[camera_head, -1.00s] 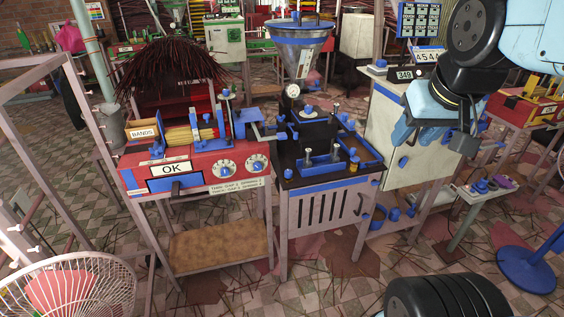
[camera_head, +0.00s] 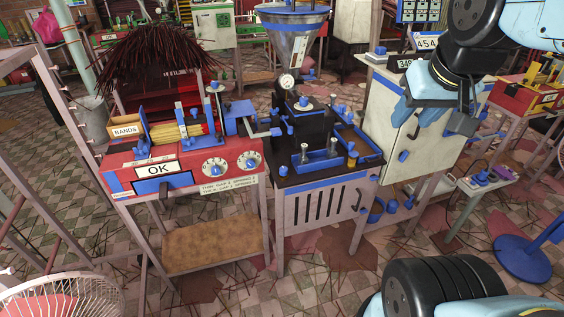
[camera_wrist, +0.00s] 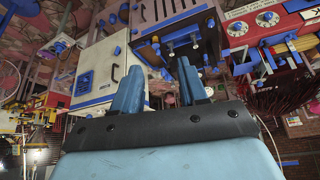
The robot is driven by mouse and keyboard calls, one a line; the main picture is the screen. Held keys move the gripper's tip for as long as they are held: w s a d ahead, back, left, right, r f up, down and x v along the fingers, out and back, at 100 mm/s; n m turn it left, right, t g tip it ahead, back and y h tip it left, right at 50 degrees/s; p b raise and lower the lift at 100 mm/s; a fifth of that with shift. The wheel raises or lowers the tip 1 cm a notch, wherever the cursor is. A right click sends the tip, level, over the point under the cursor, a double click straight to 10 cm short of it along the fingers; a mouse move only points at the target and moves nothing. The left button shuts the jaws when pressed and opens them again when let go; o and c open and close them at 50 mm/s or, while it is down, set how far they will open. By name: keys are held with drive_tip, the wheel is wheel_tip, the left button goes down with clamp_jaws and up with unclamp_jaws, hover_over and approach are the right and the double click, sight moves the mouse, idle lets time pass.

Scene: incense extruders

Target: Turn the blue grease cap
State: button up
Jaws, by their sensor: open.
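The black extruder machine (camera_head: 312,122) stands on a grey table and carries several small blue caps and knobs. One blue cap (camera_head: 304,101) sits on top of its body and another blue cap (camera_head: 340,107) is to its right. I cannot tell which one is the grease cap. My gripper (camera_head: 416,116) is open and empty, in front of the white cabinet to the right of the extruder, apart from the caps. In the wrist view its two light blue fingers (camera_wrist: 158,70) are spread, with the extruder (camera_wrist: 180,42) beyond and right of them, seen upside down.
A red machine with an OK sign (camera_head: 180,170) stands left of the extruder. The white cabinet (camera_head: 385,130) is to the right. A steel hopper (camera_head: 293,40) rises behind. A fan (camera_head: 60,298) is at the lower left. Tiled floor in front is mostly free.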

drive_tip(key=w+d+f+n+t, duration=0.1)
drive_tip(key=w+f+n, duration=0.1)
drive_tip(key=w+f, duration=0.5)
drive_tip(key=w+d+f+n+t, duration=0.1)
drive_tip(key=w+f+n, duration=0.1)
drive_tip(key=w, duration=0.8)
drive_tip(key=w+d+f+n+t, duration=0.1)
drive_tip(key=w+f+n, duration=0.3)
drive_tip(key=w, duration=0.5)
drive_tip(key=n+g+y, duration=0.2)
drive_tip(key=n+y, duration=0.2)
drive_tip(key=y, duration=0.8)
approach(284, 169)
drive_tip(key=x, duration=1)
drive_tip(key=shift+w+a+f, duration=0.1)
drive_tip(key=shift+f, duration=0.15)
drive_tip(key=shift+c, duration=0.2)
